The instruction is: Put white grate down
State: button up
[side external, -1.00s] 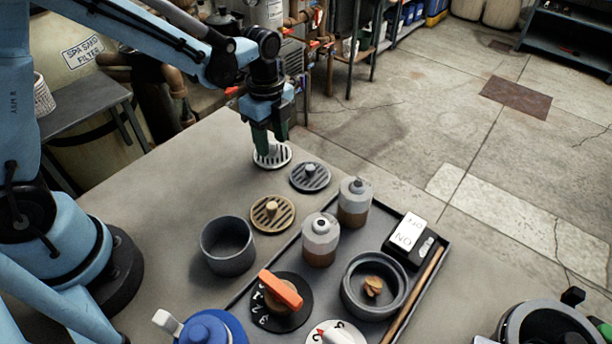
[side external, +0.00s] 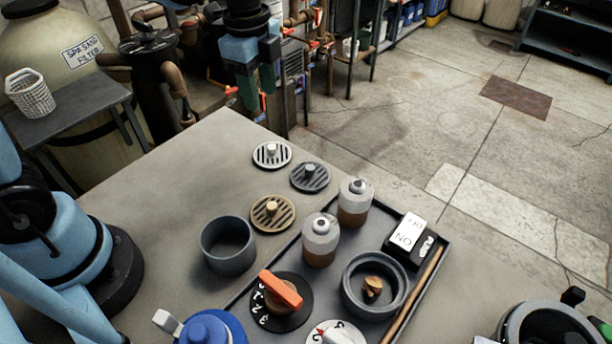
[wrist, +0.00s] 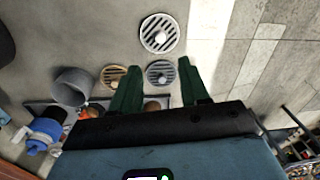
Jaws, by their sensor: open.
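The white grate (side external: 272,155), a round slotted disc with a knob, lies flat on the grey table near its far corner. It also shows in the wrist view (wrist: 159,33). My gripper (side external: 258,98) is raised above and beyond the grate, apart from it. In the wrist view its two green fingers (wrist: 160,75) are spread with nothing between them. A dark grey grate (side external: 310,177) lies to the right of the white one, and a tan grate (side external: 273,214) lies nearer the camera.
A grey cup (side external: 228,245) stands on the table. A dark tray (side external: 443,262) holds two bottles (side external: 320,240), a bowl (side external: 374,284) and a NO sign (side external: 407,232). An orange-handled dial (side external: 280,290) and a blue pot (side external: 212,328) are in front. The table left of the grates is clear.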

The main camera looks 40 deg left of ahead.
jog(key=s+a+n+t, duration=0.2)
jog(key=s+n+t, duration=0.4)
jog(key=n, duration=1)
jog(key=s, duration=0.2)
jog(key=shift+s+a+f, duration=0.3)
jog(key=shift+s+f, duration=0.05)
jog(key=shift+s, duration=0.05)
